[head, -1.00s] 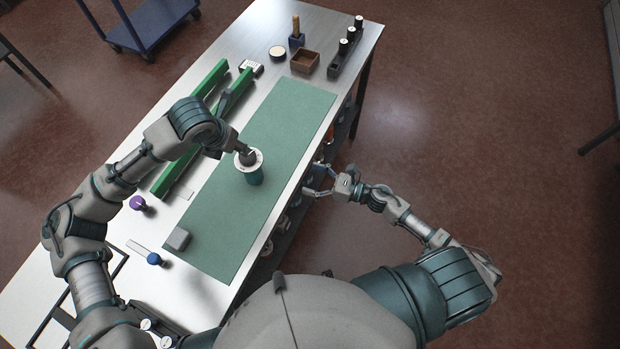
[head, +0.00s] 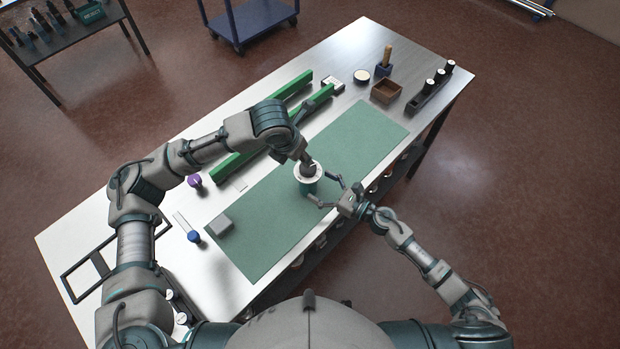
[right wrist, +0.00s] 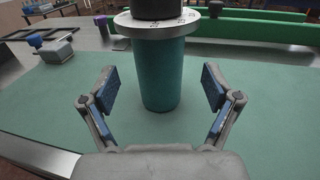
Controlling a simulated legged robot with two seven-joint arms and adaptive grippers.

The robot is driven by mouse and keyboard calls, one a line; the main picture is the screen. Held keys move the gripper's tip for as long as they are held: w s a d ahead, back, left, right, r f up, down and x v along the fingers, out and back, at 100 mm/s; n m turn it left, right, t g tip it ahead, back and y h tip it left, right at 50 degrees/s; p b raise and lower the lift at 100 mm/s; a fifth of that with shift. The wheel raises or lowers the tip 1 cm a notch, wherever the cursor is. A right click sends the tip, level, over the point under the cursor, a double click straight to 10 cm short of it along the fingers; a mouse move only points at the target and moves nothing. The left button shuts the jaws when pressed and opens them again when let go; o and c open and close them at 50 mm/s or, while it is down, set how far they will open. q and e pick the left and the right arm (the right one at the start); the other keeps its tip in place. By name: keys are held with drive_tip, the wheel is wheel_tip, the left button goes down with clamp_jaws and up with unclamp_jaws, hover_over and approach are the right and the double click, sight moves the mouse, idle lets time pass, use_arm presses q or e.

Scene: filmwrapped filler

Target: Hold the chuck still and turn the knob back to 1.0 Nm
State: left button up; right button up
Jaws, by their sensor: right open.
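A teal cylinder (head: 308,186) stands upright on the green mat (head: 262,222), with a pale marked disc (head: 299,173) on top. In the right wrist view the cylinder (right wrist: 162,75) stands ahead, under the marked disc (right wrist: 155,26) and a dark round part (right wrist: 158,8). I cannot tell which part is chuck or knob, and the marks are too small to read. My right gripper (head: 325,189) is open at the cylinder's right, its fingers to either side with gaps. My left gripper (head: 307,161) points down at the disc's top; its fingers are not clear.
Green rails (head: 262,130), a purple knob-like object (head: 194,181) and a blue-capped item (head: 193,236) lie to the left. A brown box (head: 386,91) and a dark rack (head: 429,92) stand behind. The mat's far part is clear.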

sight(310, 180)
drive_tip(key=x, duration=0.4)
drive_tip(key=shift+a, duration=0.1)
drive_tip(key=shift+w, duration=0.1)
clamp_jaws()
drive_tip(key=c, duration=0.8)
unclamp_jaws()
drive_tip(key=c, duration=0.7)
